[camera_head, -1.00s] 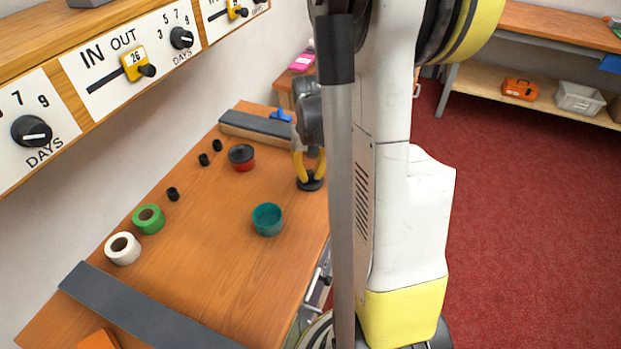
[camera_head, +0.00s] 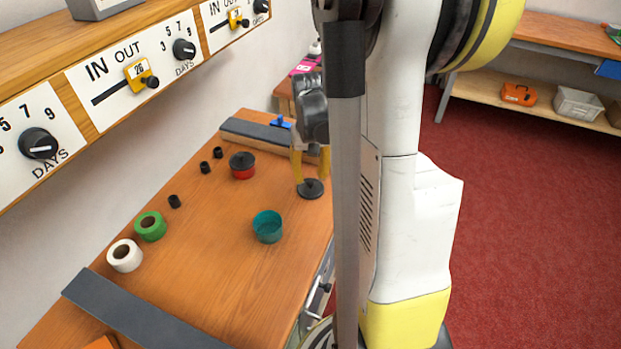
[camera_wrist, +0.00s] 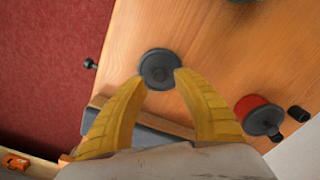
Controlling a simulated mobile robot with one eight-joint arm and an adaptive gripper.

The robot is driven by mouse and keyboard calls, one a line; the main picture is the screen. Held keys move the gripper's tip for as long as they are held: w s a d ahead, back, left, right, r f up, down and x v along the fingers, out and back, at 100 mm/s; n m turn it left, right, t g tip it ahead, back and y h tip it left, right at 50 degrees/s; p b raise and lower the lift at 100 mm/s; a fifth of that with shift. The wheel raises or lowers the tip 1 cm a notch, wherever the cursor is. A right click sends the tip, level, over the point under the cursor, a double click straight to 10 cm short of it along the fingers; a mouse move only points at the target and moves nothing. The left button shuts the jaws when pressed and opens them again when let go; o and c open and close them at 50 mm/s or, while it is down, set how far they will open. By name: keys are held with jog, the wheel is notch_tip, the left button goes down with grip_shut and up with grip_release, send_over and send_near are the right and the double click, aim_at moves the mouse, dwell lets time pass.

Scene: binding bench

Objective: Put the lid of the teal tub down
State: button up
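The teal tub (camera_head: 267,228) stands open on the bench, with no lid on it. A round dark lid with a knob (camera_head: 311,188) lies flat on the bench beyond the tub, near the right edge. In the wrist view the lid (camera_wrist: 159,68) lies just past my fingertips. My gripper (camera_head: 311,172) is above the lid, partly behind my arm. In the wrist view my gripper's yellow fingers (camera_wrist: 160,76) are spread apart with nothing between them.
A red tub with a dark lid (camera_head: 242,166) stands left of the lid. Small black caps (camera_head: 205,167), a green roll (camera_head: 150,226) and a white roll (camera_head: 125,255) lie along the wall side. A grey bar (camera_head: 140,312) crosses the near end. The bench middle is clear.

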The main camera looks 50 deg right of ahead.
aim_at(311, 183)
notch_tip(311, 183, up, 9)
jog(key=p, duration=0.3)
jog(key=s+a+r+n+t, duration=0.1)
jog(key=a+r+n+t, duration=0.1)
jog(key=a, duration=0.6)
jog(key=s+a+r+n+t, duration=0.2)
jog(key=a+r, duration=0.1)
jog(key=a, duration=0.6)
jog(key=s+a+r+n+t, duration=0.2)
jog(key=a+r+t, duration=0.1)
jog(key=a, duration=0.5)
jog(key=shift+s+a, duration=0.2)
jog(key=shift+a, duration=0.05)
jog(key=shift+r, duration=0.1)
